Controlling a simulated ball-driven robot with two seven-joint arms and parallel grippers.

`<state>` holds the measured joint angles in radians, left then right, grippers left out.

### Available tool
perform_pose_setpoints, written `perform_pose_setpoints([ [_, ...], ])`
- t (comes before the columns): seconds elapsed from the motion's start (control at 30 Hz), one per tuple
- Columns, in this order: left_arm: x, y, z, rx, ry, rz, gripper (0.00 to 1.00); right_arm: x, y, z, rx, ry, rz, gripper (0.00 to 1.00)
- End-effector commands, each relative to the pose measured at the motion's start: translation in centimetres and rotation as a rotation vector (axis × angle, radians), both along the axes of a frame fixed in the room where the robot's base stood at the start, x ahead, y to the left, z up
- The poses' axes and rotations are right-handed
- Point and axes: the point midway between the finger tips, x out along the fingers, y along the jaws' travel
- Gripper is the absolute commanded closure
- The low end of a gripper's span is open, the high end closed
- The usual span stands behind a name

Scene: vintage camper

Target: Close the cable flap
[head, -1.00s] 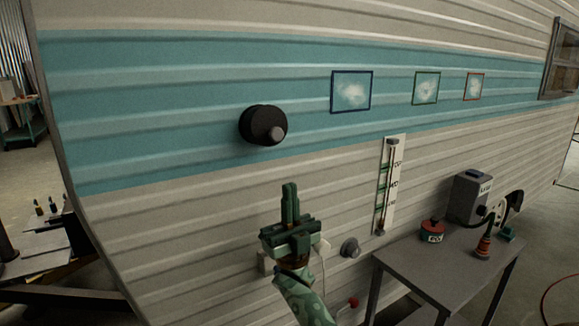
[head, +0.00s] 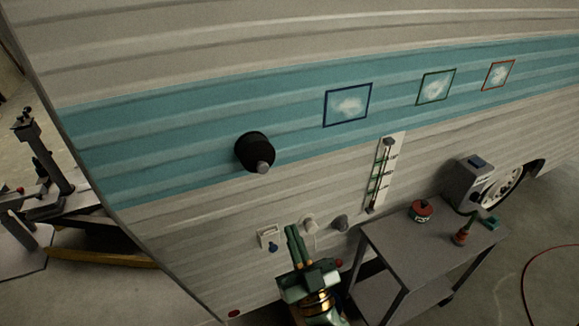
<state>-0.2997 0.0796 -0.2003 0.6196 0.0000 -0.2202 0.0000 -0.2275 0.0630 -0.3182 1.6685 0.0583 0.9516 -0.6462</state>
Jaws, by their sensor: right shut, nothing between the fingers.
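A small white square fitting (head: 268,234) is on the lower camper wall, with a small blue part below it. A rounded white fitting (head: 309,222) is just to its right. I cannot tell for sure which is the cable flap, or whether it stands open. My right gripper (head: 292,231) points up at the wall between the two. Its fingers are together and hold nothing. It overlaps the lower part of the rounded fitting in the picture; contact cannot be told. My left gripper is out of view.
A grey knob (head: 340,223) sits right of the fittings. A grey table (head: 413,252) stands close at the right, with a red tin (head: 421,210) and a grey box (head: 470,184). A black round fitting (head: 253,150) juts from the wall above. A slider panel (head: 383,174) is at upper right.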

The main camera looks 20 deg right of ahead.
Motion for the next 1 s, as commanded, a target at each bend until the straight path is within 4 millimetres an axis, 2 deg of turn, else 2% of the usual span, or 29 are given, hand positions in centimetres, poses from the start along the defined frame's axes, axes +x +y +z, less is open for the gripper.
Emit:
perform_pose_setpoints([
  [0.17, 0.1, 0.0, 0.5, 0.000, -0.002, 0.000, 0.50, 1.6, 0.0, 1.3, -0.006, -0.005, -0.005, 1.00],
  [0.57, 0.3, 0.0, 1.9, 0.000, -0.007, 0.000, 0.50, 8.5, 0.2, 6.1, -0.006, -0.007, -0.005, 1.00],
  [0.6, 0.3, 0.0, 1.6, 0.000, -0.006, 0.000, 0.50, 9.2, 0.3, 5.5, -0.008, -0.003, -0.004, 1.00],
  [0.8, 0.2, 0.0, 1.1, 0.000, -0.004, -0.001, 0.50, 11.5, 0.3, 4.9, -0.006, -0.004, -0.004, 1.00],
  [1.0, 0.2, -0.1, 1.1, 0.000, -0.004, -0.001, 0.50, 12.2, 0.3, 4.9, -0.006, -0.003, -0.004, 1.00],
])
